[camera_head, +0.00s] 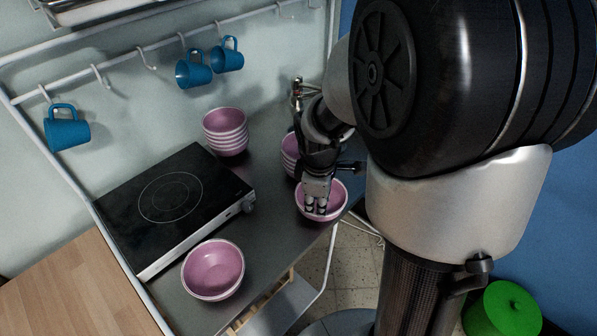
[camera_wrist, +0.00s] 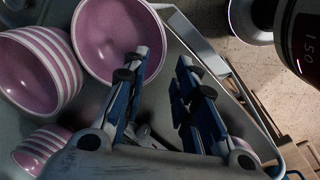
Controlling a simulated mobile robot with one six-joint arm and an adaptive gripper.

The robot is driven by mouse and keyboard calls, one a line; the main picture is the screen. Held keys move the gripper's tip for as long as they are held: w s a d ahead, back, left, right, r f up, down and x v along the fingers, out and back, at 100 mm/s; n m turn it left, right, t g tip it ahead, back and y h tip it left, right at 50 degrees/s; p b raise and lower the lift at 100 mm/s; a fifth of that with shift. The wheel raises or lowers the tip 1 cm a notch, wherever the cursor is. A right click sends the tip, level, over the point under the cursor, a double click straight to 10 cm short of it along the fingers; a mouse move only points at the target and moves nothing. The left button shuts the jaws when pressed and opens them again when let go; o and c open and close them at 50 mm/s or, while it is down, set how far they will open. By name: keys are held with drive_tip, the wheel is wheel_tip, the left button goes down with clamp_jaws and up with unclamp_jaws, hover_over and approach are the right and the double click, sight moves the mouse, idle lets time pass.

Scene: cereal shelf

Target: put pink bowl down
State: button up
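A pink bowl (camera_head: 336,190) is at the right edge of the grey counter (camera_head: 268,222), beneath my gripper (camera_head: 317,209). In the wrist view the same bowl (camera_wrist: 100,32) shows its pink inside and pale rim at the top. My gripper (camera_wrist: 165,68) is open there, its fingers well apart. The left finger overlaps the bowl's inside and the right finger is outside its rim, with the rim between them. I see no finger pressed on the wall. The bowl looks upright on the counter, but its base is hidden.
A stack of striped pink bowls (camera_head: 225,132) stands at the back, another (camera_head: 289,153) behind my gripper. A black hotplate (camera_head: 168,200) lies left. Blue mugs (camera_head: 67,130) hang on a rail. The counter's middle is clear.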

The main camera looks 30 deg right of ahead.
drive_tip(key=f+b, duration=0.1)
drive_tip(key=f, duration=0.1)
drive_tip(key=f+b, duration=0.1)
drive_tip(key=f, duration=0.1)
drive_tip(key=d+f+b, duration=0.1)
drive_tip(key=f, duration=0.1)
drive_tip(key=shift+w+f, duration=0.35)
drive_tip(key=shift+r, duration=0.15)
drive_tip(key=shift+c, duration=0.6)
clamp_jaws()
